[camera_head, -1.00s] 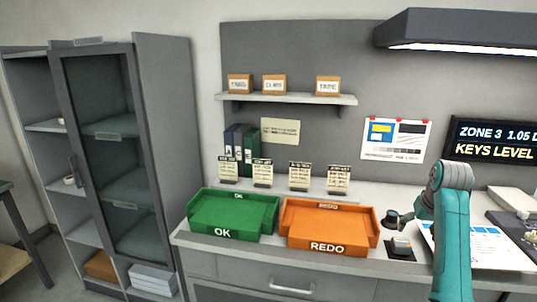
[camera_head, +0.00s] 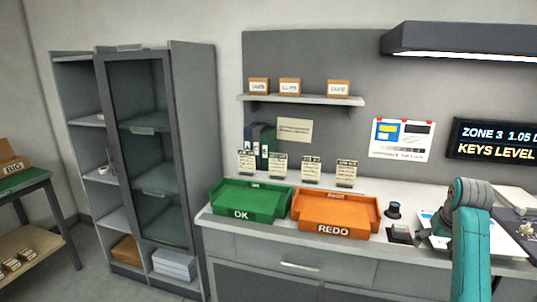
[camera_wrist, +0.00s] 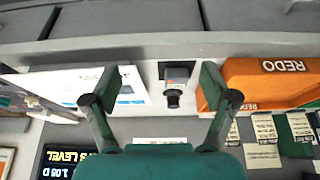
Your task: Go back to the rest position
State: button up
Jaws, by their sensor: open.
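My gripper (camera_wrist: 158,80) shows in the wrist view, its two green fingers spread wide with nothing between them. The view is upside down there. Beyond the gap between the fingers, apart from them, a small dark device with a knob (camera_wrist: 174,88) sits on the worktop. In the head view my teal arm (camera_head: 472,250) rises at the lower right in front of the counter, and it hides part of the white sheet (camera_head: 508,238).
A green OK tray (camera_head: 240,213) and an orange REDO tray (camera_head: 333,229) stand on the counter (camera_head: 225,222). A glass-door cabinet (camera_head: 150,150) is to the left. A side table (camera_head: 30,181) with boxes is at far left. Open floor lies between table and cabinet.

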jog(key=s+a+f+t, duration=0.1)
jog(key=s+a+f, duration=0.15)
jog(key=f, duration=0.45)
jog(key=s+a+f+t, duration=0.15)
jog(key=a+f, duration=0.25)
jog(key=f, duration=0.4)
jog(key=s+a+f, duration=0.3)
jog(key=f, duration=0.4)
jog(key=s+a+f+n+t, duration=0.1)
jog(key=s+a+f, duration=0.45)
jog(key=s, duration=0.25)
jog(key=s+a+f+t, duration=0.1)
jog(key=s+a+f, duration=0.3)
jog(key=s+f, duration=0.25)
jog(key=s+a+r+n+t, duration=0.1)
jog(key=s+a+r+t, duration=0.15)
jog(key=s, duration=0.85)
jog(key=s+a+r+t, duration=0.15)
jog(key=s+a, duration=0.25)
jog(key=s, duration=0.7)
jog(key=s+a+r+n+t+y, duration=0.1)
jog(key=s+a+r+t, duration=0.1)
jog(key=s+r, duration=1.3)
jog(key=shift+a+r, duration=0.25)
jog(key=shift+a, duration=0.25)
